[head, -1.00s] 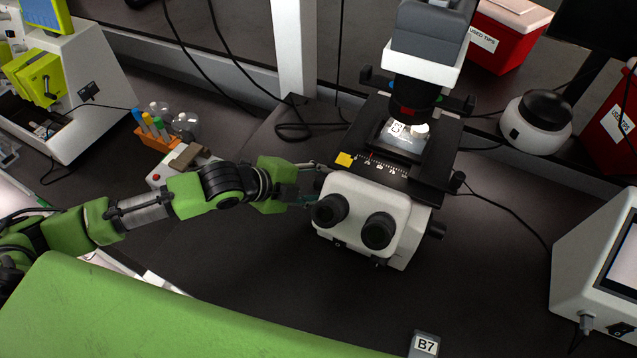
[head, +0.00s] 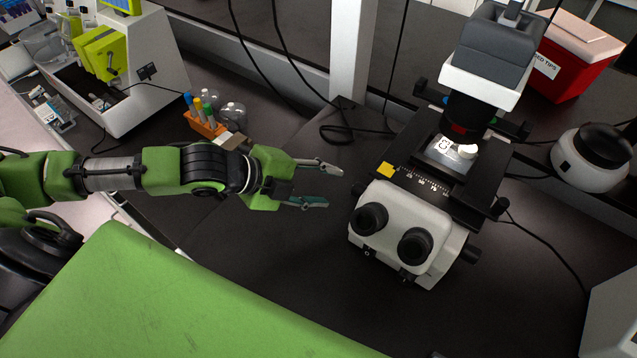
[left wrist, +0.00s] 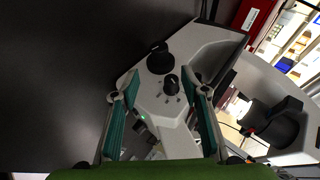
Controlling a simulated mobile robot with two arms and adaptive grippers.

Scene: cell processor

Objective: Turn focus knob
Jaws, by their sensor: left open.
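The white and black microscope (head: 400,235) stands right of centre in the head view, its two black eyepieces facing the front. In the left wrist view its white side panel (left wrist: 165,120) carries a large black focus knob (left wrist: 160,58) and a smaller black knob (left wrist: 171,85) below it. In the head view the knobs on its left side are mostly hidden. My left gripper (head: 330,187) is open and empty, its fingers pointing right at the microscope's left side with a gap between. In the left wrist view the small knob appears between the fingertips. My right gripper is not in view.
An orange rack with tubes (head: 205,124) stands behind my left arm. A white device with a green part (head: 150,75) is at the back left. A round white device (head: 590,158) and a red bin (head: 570,75) stand right. A cable (head: 350,130) lies behind the gripper. The dark bench in front is clear.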

